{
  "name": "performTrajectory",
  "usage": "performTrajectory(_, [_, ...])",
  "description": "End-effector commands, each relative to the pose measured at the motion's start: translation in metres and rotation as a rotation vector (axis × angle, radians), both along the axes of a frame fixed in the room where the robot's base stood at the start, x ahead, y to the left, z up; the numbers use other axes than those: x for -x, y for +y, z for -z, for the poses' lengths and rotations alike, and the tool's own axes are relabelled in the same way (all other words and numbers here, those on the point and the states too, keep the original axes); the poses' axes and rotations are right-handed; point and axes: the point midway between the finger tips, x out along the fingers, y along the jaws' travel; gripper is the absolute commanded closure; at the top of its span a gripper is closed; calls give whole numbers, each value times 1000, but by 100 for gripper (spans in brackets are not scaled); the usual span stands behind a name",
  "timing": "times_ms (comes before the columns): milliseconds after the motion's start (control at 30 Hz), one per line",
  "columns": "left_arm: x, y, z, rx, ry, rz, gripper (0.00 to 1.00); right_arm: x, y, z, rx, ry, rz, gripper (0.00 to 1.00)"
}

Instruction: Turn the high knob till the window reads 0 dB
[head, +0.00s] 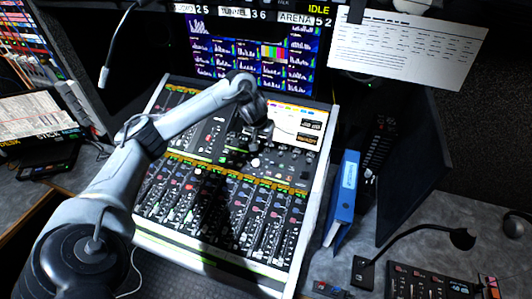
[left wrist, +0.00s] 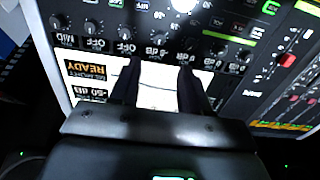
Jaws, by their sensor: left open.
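The mixing console (head: 325,165) stands below the screens in the head view. My left gripper (head: 254,146) hangs over its upper middle, and its fingers are small and dark there. In the left wrist view my left gripper (left wrist: 160,70) is open and empty, its fingertips over a white panel beside a row of small dark knobs (left wrist: 124,34). The labels are upside down there; I cannot tell which knob is the high one. A dark window (left wrist: 86,93) with "dB" lies left of the fingers, its figure too small to read surely. My right gripper is not in view.
An orange "READY" display (left wrist: 84,74) adjoins the window. Rows of faders (head: 200,205) fill the console's lower half. A blue binder (head: 343,200) stands to its right. A gooseneck microphone (head: 462,238) is at the lower right. A paper sheet (head: 405,50) hangs at the upper right.

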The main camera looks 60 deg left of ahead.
Motion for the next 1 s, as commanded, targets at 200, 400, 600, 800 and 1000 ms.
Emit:
performTrajectory(200, [-9,6,33,4,0,-2,54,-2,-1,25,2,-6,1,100])
performTrajectory(400, [-17,13,59,4,2,-2,54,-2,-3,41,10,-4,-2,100])
performTrajectory(600, [-25,20,81,3,0,-1,54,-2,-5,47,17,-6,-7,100])
performTrajectory(800, [-30,23,92,1,0,0,54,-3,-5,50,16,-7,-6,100])
performTrajectory(1000, [-30,23,94,1,0,1,54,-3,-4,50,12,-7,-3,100])
